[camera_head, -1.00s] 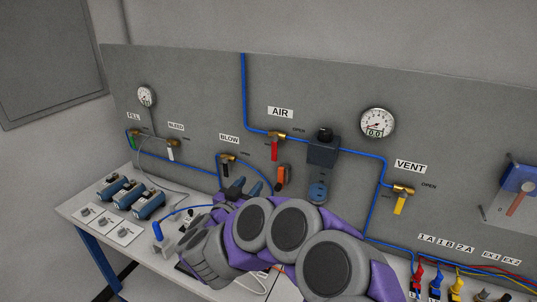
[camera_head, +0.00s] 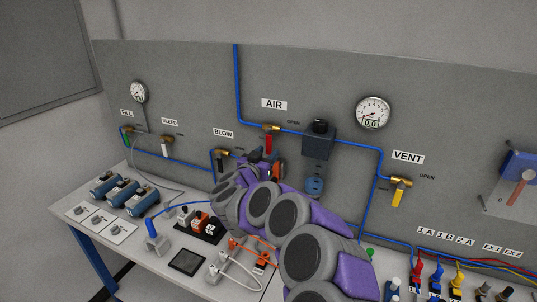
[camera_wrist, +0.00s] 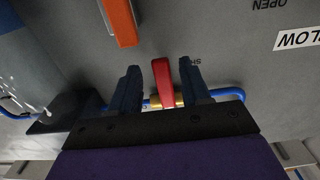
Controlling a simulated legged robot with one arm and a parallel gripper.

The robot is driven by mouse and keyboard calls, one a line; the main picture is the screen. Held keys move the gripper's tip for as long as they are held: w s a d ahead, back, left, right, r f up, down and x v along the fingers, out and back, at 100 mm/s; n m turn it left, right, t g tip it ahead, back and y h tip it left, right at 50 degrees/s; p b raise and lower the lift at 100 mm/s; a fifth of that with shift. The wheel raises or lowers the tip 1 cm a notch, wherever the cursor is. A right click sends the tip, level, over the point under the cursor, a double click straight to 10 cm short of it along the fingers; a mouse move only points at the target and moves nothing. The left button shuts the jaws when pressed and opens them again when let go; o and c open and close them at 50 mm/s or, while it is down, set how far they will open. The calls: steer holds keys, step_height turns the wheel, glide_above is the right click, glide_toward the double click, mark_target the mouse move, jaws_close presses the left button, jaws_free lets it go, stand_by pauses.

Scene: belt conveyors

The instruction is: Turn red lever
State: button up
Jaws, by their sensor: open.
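The red lever (camera_head: 268,144) hangs down from a brass valve (camera_head: 270,127) under the AIR label on the grey panel. In the wrist view, which is upside down, the red lever (camera_wrist: 163,80) lies between the two dark fingers of my gripper (camera_wrist: 159,68), nearer the right finger. The fingers stand apart, with a gap on either side of the lever. Whether the fingertips reach the lever's depth is hard to tell. In the head view my gripper (camera_head: 263,158) is at the lever's lower end, partly hidden by my arm.
The BLOW valve (camera_head: 222,153) is to the left and the VENT valve's yellow lever (camera_head: 397,198) to the right. Blue tubing (camera_head: 345,149) runs along the panel. The bench (camera_head: 140,233) below carries fittings.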

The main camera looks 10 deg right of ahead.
steer(key=shift+a+x, duration=0.2)
steer(key=shift+x, duration=0.9)
steer(key=shift+w, duration=0.15)
steer(key=shift+c, duration=0.2)
steer(key=shift+d, duration=0.1)
jaws_close()
